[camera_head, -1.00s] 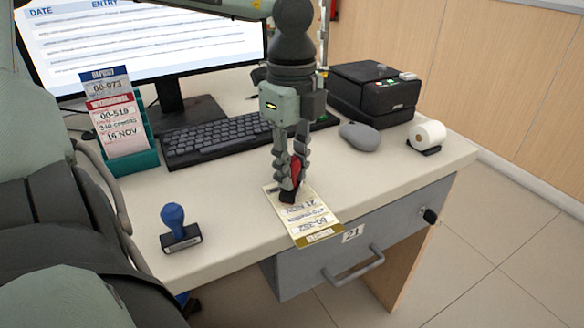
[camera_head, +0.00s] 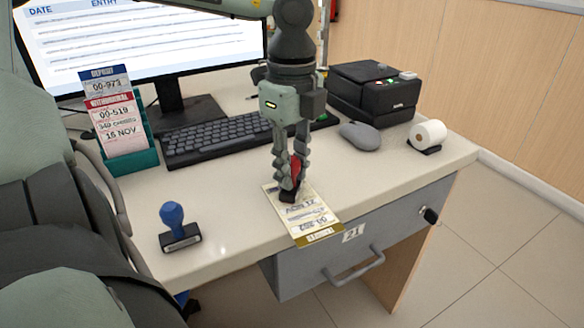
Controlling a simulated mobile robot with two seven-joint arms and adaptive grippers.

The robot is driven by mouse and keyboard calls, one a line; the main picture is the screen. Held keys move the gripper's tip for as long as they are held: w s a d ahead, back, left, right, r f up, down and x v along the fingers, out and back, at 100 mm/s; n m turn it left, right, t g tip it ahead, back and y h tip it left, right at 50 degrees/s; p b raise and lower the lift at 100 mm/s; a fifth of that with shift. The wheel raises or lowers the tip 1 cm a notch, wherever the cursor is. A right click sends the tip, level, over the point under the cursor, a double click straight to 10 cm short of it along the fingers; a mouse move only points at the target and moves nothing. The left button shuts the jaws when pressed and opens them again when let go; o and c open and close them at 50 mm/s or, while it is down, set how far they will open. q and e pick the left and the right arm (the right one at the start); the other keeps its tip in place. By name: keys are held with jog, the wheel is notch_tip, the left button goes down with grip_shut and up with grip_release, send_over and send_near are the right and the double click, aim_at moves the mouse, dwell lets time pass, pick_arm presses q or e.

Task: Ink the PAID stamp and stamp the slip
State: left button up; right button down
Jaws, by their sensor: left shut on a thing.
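My left gripper (camera_head: 290,188) points down over the front of the counter and is shut on a red-handled stamp (camera_head: 297,168). The stamp is upright, its dark base at the upper left part of the slip (camera_head: 312,222). It looks to be on the slip, but I cannot tell whether it presses on it. The slip is pale with a gold band and overhangs the counter's front edge. A blue-handled stamp (camera_head: 173,220) stands upright on a dark base at the left. No open ink pad shows clearly. My right gripper is not in view.
A teal holder (camera_head: 134,162) with printed slips stands at the left. A keyboard (camera_head: 212,138), monitor (camera_head: 150,45), mouse (camera_head: 360,136), black printer (camera_head: 375,92) and paper roll (camera_head: 428,134) lie behind and to the right. A grey drawer (camera_head: 365,240) is below the counter edge.

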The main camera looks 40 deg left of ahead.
pick_arm(q)
jog(key=shift+f+b, duration=0.15)
jog(key=shift+b, duration=0.2)
dwell(0.9)
dwell(0.5)
jog(key=shift+r+p, duration=1.5)
jog(key=shift+r, duration=2.1)
